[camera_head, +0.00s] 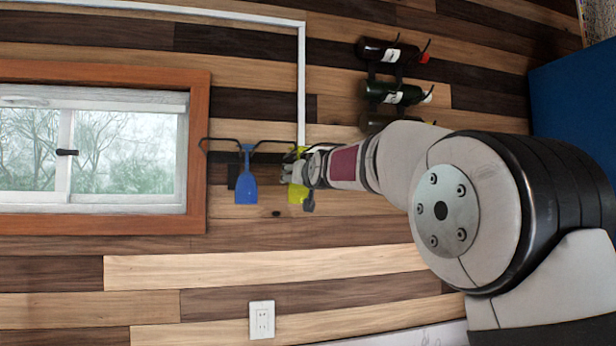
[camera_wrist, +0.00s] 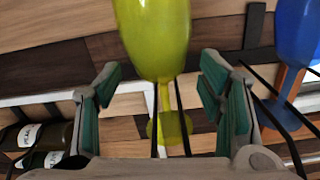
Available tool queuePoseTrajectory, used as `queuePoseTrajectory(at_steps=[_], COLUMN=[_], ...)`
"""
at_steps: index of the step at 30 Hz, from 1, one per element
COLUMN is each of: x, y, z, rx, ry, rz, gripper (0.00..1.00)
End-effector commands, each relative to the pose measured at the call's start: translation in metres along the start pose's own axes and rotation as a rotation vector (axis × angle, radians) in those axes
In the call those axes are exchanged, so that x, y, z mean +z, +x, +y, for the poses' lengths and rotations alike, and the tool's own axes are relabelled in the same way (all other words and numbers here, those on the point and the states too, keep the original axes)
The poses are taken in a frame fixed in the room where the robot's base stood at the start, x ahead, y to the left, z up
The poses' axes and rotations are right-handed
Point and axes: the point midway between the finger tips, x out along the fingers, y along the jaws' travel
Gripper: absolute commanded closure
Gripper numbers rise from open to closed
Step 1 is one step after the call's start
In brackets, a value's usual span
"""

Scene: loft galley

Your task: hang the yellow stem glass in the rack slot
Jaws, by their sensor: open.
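The yellow stem glass (camera_head: 297,194) hangs bowl down at the rack in the head view, partly hidden by my gripper (camera_head: 303,170). In the wrist view the yellow glass (camera_wrist: 157,38) shows its bowl at the top, with its stem and foot below. Thin dark rails of the rack (camera_head: 222,141) run along both sides of its stem. My gripper (camera_wrist: 162,80) is open, with one finger on each side of the stem and visible gaps to it. Exact contact between foot and rails is hard to tell.
A blue stem glass (camera_head: 246,188) hangs bowl down in the rack left of the yellow one; it also shows in the wrist view (camera_wrist: 296,35). Wine bottles (camera_head: 392,93) sit in a wall holder at upper right. A window (camera_head: 95,148) is at left.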

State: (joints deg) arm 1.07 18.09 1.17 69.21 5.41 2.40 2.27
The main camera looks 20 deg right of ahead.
Motion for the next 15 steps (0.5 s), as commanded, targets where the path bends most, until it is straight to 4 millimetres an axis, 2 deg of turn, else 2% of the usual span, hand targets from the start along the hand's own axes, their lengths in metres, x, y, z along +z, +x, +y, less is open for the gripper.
queuePoseTrajectory(at_steps=[9,12,15], x=[-0.001,-0.001,-0.001], y=[-0.062,-0.079,-0.086], z=[0.002,0.001,0.003], rx=[0.003,0.002,0.004], ry=[0.0,-0.001,0.0], rz=[0.002,0.003,0.003], gripper=[0.38,0.38,0.38])
